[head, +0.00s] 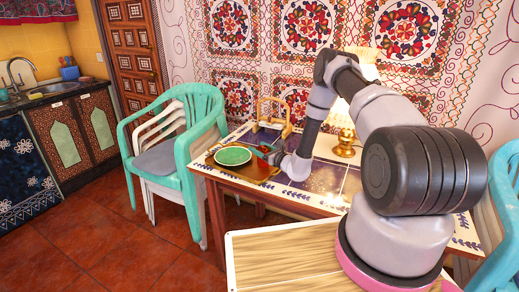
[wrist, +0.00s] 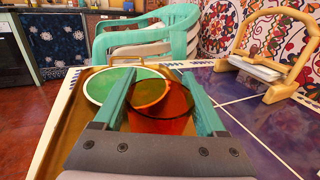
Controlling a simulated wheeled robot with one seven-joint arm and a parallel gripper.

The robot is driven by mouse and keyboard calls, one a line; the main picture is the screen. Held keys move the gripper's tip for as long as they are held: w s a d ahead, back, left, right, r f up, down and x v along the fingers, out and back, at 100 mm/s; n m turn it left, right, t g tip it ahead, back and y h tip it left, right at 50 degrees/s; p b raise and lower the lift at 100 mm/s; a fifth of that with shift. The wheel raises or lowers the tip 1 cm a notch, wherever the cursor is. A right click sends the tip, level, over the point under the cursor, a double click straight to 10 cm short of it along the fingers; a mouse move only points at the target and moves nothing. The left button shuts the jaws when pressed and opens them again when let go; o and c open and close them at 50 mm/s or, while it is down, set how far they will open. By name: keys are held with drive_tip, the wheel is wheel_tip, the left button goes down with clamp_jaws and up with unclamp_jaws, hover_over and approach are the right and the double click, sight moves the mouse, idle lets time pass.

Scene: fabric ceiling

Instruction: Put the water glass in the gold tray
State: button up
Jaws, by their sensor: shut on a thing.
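An amber-orange, see-through glass (wrist: 168,118) is between the two teal fingers of my gripper (wrist: 165,100) in the wrist view. The fingers are shut on it. The gold-brown tray (wrist: 68,125) lies on the table at the left, below and around the gripper. A green plate with a pale rim (wrist: 95,88) is on the tray, just left of and beyond the glass. In the head view my gripper (head: 272,155) is over the right part of the tray (head: 252,177), beside the plate (head: 233,156). I cannot tell whether the glass touches the tray.
A wooden holder with pale napkins (wrist: 262,66) stands on the tiled table, right of the tray. A lit lamp with a gold base (head: 345,143) is further right. Teal chairs (head: 185,150) stand past the table's left edge.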

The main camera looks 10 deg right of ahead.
drive_tip(key=shift+f, duration=0.15)
drive_tip(key=o, duration=1.4)
